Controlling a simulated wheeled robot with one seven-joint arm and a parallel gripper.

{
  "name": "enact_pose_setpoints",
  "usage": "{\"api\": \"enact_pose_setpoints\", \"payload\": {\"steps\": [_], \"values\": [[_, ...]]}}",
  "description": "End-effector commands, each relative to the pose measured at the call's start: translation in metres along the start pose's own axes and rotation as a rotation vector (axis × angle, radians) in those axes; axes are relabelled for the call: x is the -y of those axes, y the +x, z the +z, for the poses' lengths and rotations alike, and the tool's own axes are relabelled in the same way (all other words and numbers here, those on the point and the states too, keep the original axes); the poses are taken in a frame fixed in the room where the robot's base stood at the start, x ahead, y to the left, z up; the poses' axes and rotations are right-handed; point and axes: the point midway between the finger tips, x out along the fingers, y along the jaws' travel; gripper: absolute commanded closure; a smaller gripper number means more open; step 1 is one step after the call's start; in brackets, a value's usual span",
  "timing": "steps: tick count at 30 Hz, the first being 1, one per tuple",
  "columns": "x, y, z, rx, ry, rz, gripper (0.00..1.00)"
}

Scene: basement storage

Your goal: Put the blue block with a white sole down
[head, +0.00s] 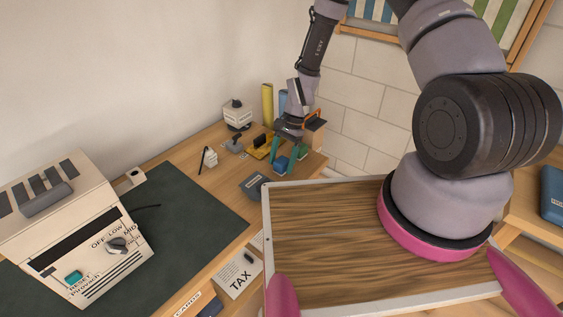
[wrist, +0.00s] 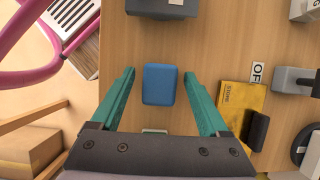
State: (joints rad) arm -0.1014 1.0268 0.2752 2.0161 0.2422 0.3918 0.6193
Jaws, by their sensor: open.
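The blue block (wrist: 160,85) stands on the wooden table top between the two teal fingers of my gripper (wrist: 159,74) in the wrist view. A strip of bare wood shows on each side of it, so neither finger touches it. My gripper is open and points down. In the head view, the blue block (head: 281,163) shows low between the fingers of my gripper (head: 284,163), near the table's right end. Its white sole cannot be made out in either view.
A yellow item (wrist: 243,100) with a black part lies close to the right finger. A dark grey box (wrist: 162,8) lies beyond the block, also seen in the head view (head: 254,185). A grey tool (wrist: 294,81) is farther right. The table edge (wrist: 101,60) is close on the left.

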Motion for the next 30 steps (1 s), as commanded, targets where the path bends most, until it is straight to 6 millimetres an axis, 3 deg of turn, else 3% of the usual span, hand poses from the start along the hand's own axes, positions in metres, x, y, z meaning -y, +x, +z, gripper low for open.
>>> {"api": "enact_pose_setpoints", "payload": {"steps": [15, 20, 27, 30], "values": [[0.001, -0.099, -0.001, -0.004, -0.001, -0.003, 0.21], [0.000, -0.114, -0.001, -0.002, 0.000, -0.002, 0.21], [0.000, -0.121, 0.000, -0.003, -0.001, -0.002, 0.21], [0.000, -0.138, 0.000, -0.025, -0.019, -0.017, 0.21]]}}
